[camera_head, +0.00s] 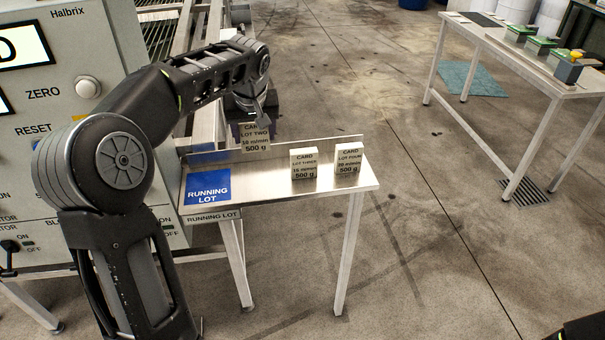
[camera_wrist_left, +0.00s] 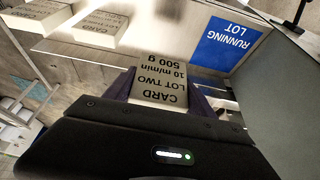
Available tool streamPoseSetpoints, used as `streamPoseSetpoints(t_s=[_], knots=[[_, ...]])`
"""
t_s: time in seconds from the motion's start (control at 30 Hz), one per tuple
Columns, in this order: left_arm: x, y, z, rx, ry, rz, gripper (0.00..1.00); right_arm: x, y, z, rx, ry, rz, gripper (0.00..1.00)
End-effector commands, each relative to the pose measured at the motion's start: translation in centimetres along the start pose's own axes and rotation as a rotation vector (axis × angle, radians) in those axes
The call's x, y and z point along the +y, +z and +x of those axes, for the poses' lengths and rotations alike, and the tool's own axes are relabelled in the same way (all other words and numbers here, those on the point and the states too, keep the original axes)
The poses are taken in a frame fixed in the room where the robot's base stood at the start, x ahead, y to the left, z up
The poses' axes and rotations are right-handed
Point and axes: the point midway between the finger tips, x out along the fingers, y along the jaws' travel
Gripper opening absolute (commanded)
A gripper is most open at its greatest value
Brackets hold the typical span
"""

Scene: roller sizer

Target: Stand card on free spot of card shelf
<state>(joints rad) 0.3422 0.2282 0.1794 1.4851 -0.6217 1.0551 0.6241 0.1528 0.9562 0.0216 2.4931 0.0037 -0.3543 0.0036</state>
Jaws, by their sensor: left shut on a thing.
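My left gripper (camera_head: 252,122) is shut on the LOT TWO card (camera_head: 255,139), a beige block with black print. It holds the card at the back edge of the card shelf (camera_head: 262,188), near the upright back strip. I cannot tell whether the card touches the shelf. In the left wrist view the held LOT TWO card (camera_wrist_left: 165,82) is upside down between the fingers. The LOT THREE card (camera_head: 304,164) and the LOT FOUR card (camera_head: 348,159) stand on the shelf to the right.
A blue RUNNING LOT mark (camera_head: 208,188) lies bare at the shelf's left end. The shelf between it and LOT THREE is clear. A grey control panel (camera_head: 60,110) stands at the left.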

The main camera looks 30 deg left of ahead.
Motion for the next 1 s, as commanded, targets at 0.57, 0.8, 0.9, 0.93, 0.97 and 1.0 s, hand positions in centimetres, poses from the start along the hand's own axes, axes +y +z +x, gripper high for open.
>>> streamPoseSetpoints(t_s=[0.57,0.8,0.9,0.93,0.97,1.0], knots=[[0.0,2.4,5.8,0.0,-0.001,-0.001,0.21,-0.2,0.1,-0.8,-0.002,0.003,0.002,0.0],[-0.1,2.5,6.0,-0.001,-0.002,-0.001,0.21,-0.2,0.1,-0.8,-0.002,0.003,0.002,0.0],[-0.1,3.0,7.0,-0.004,-0.002,-0.002,0.21,-0.3,0.1,-1.1,-0.003,0.003,0.002,0.0],[-0.1,3.1,7.4,-0.004,-0.003,-0.001,0.21,-0.3,0.1,-1.1,-0.003,0.004,0.002,0.0],[-0.1,3.3,7.8,-0.004,-0.003,0.0,0.21,-0.4,0.1,-1.2,-0.003,0.004,0.003,0.0],[-0.1,3.5,8.3,-0.003,-0.002,-0.001,0.21,-0.4,0.2,-1.3,-0.004,0.004,0.003,0.0]])
